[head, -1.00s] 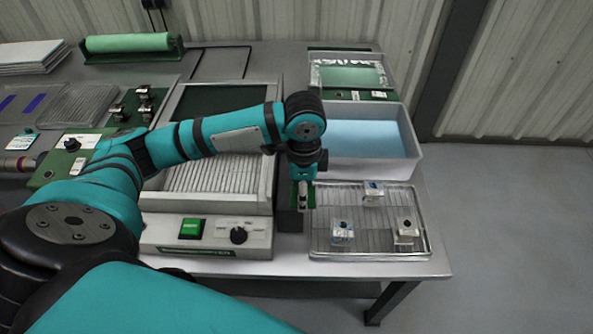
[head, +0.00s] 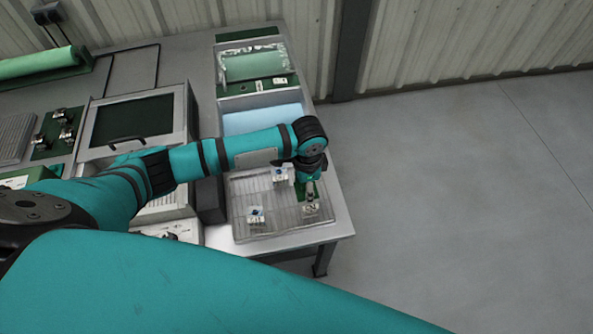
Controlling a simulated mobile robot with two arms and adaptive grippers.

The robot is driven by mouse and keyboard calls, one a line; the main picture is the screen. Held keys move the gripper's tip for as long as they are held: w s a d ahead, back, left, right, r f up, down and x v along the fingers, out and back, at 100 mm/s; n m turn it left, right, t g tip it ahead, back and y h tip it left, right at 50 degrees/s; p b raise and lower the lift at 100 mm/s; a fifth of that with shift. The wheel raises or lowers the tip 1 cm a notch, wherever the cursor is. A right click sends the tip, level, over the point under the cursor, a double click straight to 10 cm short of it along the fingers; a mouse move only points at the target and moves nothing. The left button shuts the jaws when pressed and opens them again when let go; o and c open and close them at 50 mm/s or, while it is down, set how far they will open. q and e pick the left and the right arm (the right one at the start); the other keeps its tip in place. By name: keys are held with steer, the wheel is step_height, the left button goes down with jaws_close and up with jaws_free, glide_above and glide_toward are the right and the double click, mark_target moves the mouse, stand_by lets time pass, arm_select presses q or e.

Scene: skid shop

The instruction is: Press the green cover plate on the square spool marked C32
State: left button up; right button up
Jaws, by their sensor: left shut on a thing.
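Three small square spools stand on a wire rack tray (head: 240,190) at the table's front right corner: one at the back (head: 280,175), one at the front left (head: 256,214) and one at the right (head: 311,208). Their markings are too small to read. My left gripper (head: 311,187) points down over the right spool. It is shut on a small dark green plate (head: 302,190), partly hidden by the fingers. I cannot tell whether the plate touches the spool. My right gripper is not in view.
A bin with a pale blue inside (head: 262,118) stands behind the rack, partly behind my forearm. A box with a dark lid window (head: 133,120) is at the left. A green tray with metal parts (head: 57,133) lies further left. The floor at the right is clear.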

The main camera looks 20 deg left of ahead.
arm_select(q)
steer(key=shift+w+d+r, duration=0.1)
steer(key=shift+d, duration=0.35)
steer(key=shift+w+d, duration=0.1)
steer(key=shift+d, duration=0.05)
steer(key=shift+f, duration=0.5)
steer(key=shift+f+b, duration=0.2)
steer(key=shift+b, duration=0.3)
steer(key=shift+f+b, duration=0.3)
steer(key=shift+b, duration=0.05)
step_height(320, 180, down, 2)
steer(key=shift+b, duration=1.25)
steer(key=shift+f, duration=0.3)
steer(key=shift+f+b, duration=0.55)
steer(key=shift+f, duration=0.25)
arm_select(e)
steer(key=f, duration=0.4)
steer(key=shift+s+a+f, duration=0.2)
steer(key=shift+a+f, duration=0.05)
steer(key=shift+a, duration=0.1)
